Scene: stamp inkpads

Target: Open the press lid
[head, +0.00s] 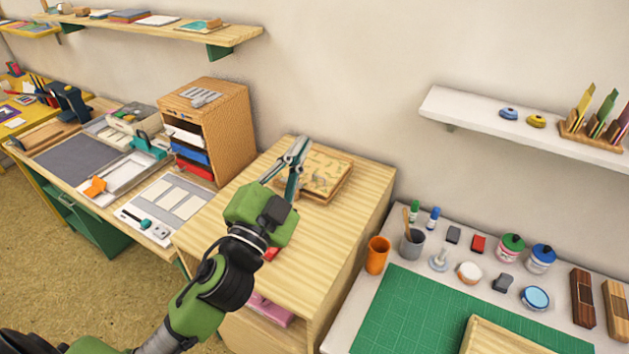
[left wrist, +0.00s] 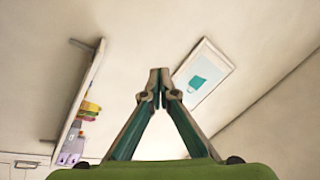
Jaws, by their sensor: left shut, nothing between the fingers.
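The press (head: 334,178) is a low, flat wooden piece with a pale, patterned top and a browner lower edge. It lies on the light wooden cabinet (head: 355,222) in the middle of the head view. My left gripper (head: 302,142) is in front of its left part and hides some of it. The fingers point upward, and the tips are together with nothing between them. The shut tips also show in the left wrist view (left wrist: 159,76). I cannot tell whether the gripper touches the press. My right gripper is not in view.
A wooden drawer unit (head: 234,112) stands left of the cabinet, by the wall. An orange cup (head: 377,255) and a grey cup (head: 412,242) stand on the right table, near a green mat (head: 400,310). A white wall shelf (head: 470,115) juts out above that table.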

